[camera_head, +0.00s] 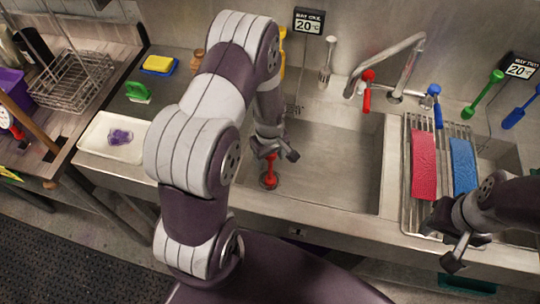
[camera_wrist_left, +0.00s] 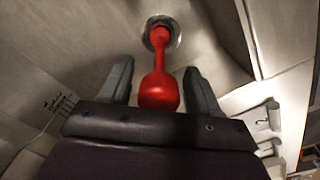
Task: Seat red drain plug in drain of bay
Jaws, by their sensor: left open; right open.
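The red drain plug (camera_head: 270,172) stands in the near left part of the left sink bay (camera_head: 335,150), its lower end at the round metal drain. In the left wrist view the plug (camera_wrist_left: 159,62) has a round knob close to me and a narrow stem reaching to the drain ring (camera_wrist_left: 176,38). My left gripper (camera_head: 276,153) is over the plug, fingers apart. In the left wrist view its fingers (camera_wrist_left: 160,88) stand either side of the knob with gaps. How deep the plug sits is hidden. My right gripper (camera_head: 446,240) is open and empty at the right front.
A faucet (camera_head: 405,65) with red and blue handles stands behind the bay. A rack (camera_head: 410,190) with red and blue cloths covers part of the right bay. A white tray (camera_head: 100,150) with a purple item lies left. My left arm hides the bay's left side.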

